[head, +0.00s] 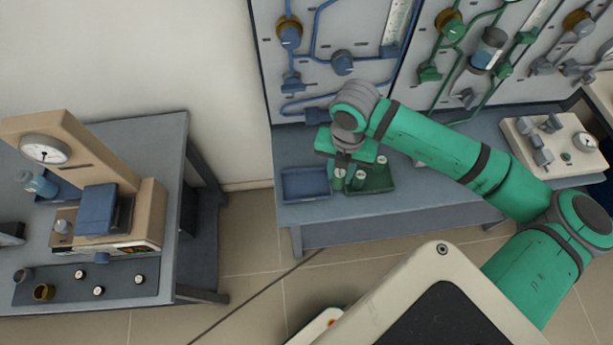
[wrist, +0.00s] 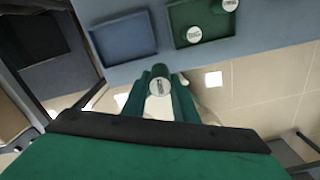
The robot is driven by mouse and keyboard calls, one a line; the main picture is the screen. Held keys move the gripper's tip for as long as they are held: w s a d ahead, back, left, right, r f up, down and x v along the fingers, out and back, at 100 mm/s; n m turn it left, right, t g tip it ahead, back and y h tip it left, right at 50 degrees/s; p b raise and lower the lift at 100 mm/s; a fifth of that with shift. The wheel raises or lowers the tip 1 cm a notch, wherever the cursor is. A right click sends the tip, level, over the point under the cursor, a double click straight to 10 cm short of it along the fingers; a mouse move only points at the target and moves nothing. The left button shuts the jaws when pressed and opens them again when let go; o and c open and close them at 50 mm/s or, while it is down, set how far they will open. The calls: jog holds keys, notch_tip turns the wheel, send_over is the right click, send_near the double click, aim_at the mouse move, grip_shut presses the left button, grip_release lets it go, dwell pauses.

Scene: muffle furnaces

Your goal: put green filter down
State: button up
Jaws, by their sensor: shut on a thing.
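My gripper (wrist: 160,92) is shut on a green filter (wrist: 160,74) with a white labelled cap. In the head view my gripper (head: 339,176) is above the front part of the bench, between the blue tray (head: 305,184) and the green tray (head: 386,184). The held filter hangs upright there. The green tray also shows in the wrist view (wrist: 212,28), with two white-capped filters (wrist: 193,34) standing in it. The blue tray (wrist: 124,38) looks empty. In the wrist view the held filter appears against the floor, just off the bench's front edge.
The bench (head: 430,192) has pipework panels (head: 350,85) behind it and a cream gauge unit (head: 550,150) at right. A second table (head: 165,150) at left bears a beige press (head: 130,190) with a dial. Open floor (head: 245,250) lies between them.

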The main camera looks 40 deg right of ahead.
jog(key=w+a+f, duration=0.1)
jog(key=w+f, duration=0.2)
jog(key=w+a+f, duration=0.1)
jog(key=w+f, duration=0.2)
jog(key=f, duration=0.1)
jog(key=w+a+f, duration=0.1)
jog(key=w+f, duration=0.2)
jog(key=f, duration=0.1)
jog(key=shift+w+a, duration=0.25)
jog(key=shift+w, duration=0.05)
jog(key=shift+s+d+f, duration=0.1)
jog(key=shift+d+f, duration=0.05)
jog(key=o, duration=1)
jog(key=shift+f, duration=0.1)
jog(key=shift+o, duration=0.2)
notch_tip(320, 180, up, 12)
